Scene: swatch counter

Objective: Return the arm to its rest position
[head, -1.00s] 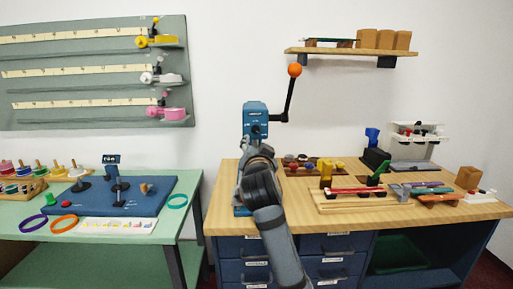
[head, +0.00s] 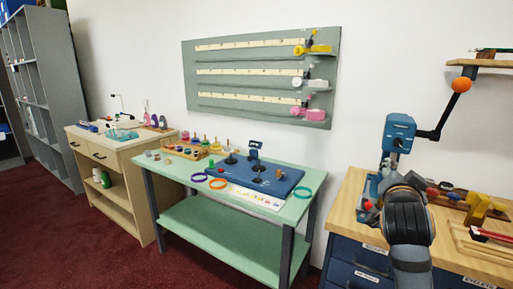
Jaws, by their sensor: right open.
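My right arm comes in from the bottom right, and its dark wrist covers part of the wooden workbench (head: 350,200). My right gripper (head: 393,185) is at the far end of that arm, in front of the lower part of a blue lever press (head: 399,130) with an orange knob. The gripper is open. Its fingers are mostly hidden behind the wrist, and I cannot tell whether they touch the press. My left gripper is not in view.
A green table (head: 235,250) with a blue board (head: 253,178) and colored rings stands left of the workbench, with a floor gap between. A wooden cabinet (head: 120,170) and grey shelving (head: 45,100) stand farther left. A grey rail board (head: 262,75) hangs on the wall.

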